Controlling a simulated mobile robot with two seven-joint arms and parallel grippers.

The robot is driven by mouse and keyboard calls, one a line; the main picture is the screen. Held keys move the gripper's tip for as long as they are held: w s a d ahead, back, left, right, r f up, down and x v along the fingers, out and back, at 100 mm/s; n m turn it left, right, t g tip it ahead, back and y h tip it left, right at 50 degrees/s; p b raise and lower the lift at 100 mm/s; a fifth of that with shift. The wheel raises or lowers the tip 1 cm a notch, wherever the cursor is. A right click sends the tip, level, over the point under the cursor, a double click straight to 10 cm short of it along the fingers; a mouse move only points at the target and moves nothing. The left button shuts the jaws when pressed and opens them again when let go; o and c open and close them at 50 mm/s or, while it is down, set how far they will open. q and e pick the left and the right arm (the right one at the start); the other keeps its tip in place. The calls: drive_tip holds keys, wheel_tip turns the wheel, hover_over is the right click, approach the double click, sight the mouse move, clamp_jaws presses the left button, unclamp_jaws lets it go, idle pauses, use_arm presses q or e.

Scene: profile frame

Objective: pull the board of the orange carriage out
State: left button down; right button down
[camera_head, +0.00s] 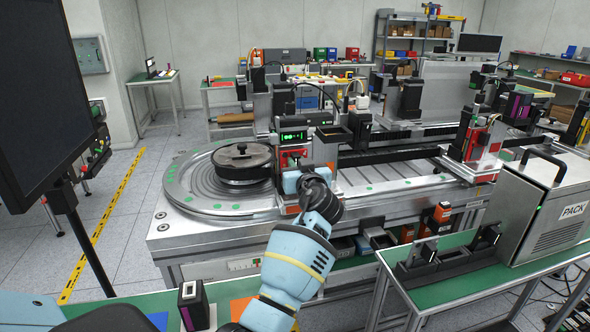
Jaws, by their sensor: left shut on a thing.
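The carriage (319,152) stands on the silver track just right of the round dark-lidded part, with a lit green display on top and red and orange parts on its front. My left gripper (291,182) is at the front of this carriage, its arm reaching up from the bottom middle. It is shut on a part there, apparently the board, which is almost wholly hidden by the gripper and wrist. I cannot tell how far the board stands out. My right gripper is not in view.
A round dark lid (241,157) sits left of the gripper. Another carriage with red sides (476,147) stands further right on the track. A steel PACK box (545,208) is on the green bench at right. A dark monitor (35,95) blocks the upper left.

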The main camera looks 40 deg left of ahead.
use_arm(q)
drive_tip(key=shift+r, duration=0.25)
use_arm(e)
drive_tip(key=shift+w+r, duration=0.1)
use_arm(q)
drive_tip(key=shift+r, duration=0.5)
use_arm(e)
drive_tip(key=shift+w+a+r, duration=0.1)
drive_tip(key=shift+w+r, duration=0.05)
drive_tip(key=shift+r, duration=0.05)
use_arm(q)
drive_tip(key=shift+r, duration=0.2)
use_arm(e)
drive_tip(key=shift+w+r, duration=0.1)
use_arm(q)
drive_tip(key=shift+r+p, duration=0.15)
drive_tip(key=shift+p, duration=0.15)
